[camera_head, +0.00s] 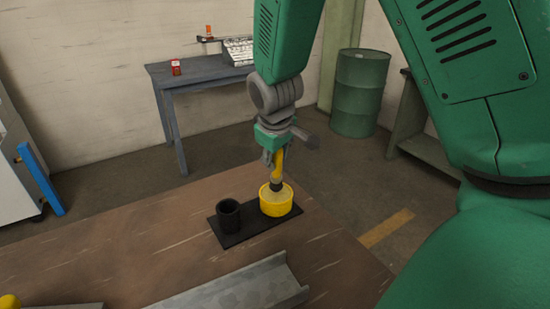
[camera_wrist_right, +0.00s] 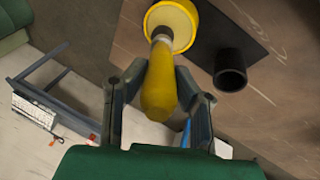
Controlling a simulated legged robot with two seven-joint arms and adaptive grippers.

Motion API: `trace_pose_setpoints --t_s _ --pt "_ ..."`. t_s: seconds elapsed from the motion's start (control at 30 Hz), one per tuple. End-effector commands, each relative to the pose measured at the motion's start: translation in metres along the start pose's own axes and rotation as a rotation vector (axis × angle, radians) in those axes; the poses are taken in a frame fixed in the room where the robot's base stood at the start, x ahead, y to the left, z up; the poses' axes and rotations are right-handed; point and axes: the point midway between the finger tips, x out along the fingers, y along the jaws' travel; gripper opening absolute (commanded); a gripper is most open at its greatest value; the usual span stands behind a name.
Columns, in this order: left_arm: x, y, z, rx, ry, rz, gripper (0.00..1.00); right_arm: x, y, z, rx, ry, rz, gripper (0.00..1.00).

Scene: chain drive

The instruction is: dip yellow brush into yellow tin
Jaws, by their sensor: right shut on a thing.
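The yellow brush (camera_head: 279,161) points down, its dark lower end at the open top of the yellow tin (camera_head: 277,207). My right gripper (camera_head: 273,156) is shut on the brush handle, above the tin. In the right wrist view the gripper's fingers (camera_wrist_right: 152,88) stand either side of the brush (camera_wrist_right: 158,88). Its head overlaps the pale inside of the tin (camera_wrist_right: 184,46); I cannot tell how deep the tip is. The tin stands on a black tray (camera_head: 240,237). My left gripper is not in view.
A black cup (camera_head: 229,215) stands on the tray, left of the tin. A grey metal channel (camera_head: 245,288) lies nearer on the brown table (camera_head: 120,250). A round yellow thing (camera_head: 9,301) shows at the lower left edge. A blue-grey table (camera_head: 200,78) and green drum (camera_head: 359,95) stand behind.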

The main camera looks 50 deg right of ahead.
Motion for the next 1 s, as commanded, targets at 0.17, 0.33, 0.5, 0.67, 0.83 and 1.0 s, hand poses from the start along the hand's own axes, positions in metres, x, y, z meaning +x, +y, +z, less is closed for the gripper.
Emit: trace_pose_setpoints --t_s 0.17,0.33,0.5,0.67,0.83,1.0 --pt "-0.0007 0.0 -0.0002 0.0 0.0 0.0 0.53 -0.0006 0.0002 -0.0004 0.0 0.0 0.0 0.0" --pt "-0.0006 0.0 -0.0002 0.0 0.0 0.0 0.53 -0.0003 0.0001 -0.0004 0.0 0.0 0.0 0.0" --pt "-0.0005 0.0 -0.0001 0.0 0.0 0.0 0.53 -0.0001 0.0 -0.0003 0.0 0.0 0.0 0.0" --pt "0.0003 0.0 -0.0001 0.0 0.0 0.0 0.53 0.0013 -0.0004 0.0002 0.0 0.0 0.0 0.0" --pt "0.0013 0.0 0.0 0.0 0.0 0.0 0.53 0.0033 -0.0011 0.0006 0.0 0.0 0.0 0.0" --pt "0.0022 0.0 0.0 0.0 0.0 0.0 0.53 0.0051 -0.0016 0.0011 0.0 0.0 0.0 0.0"
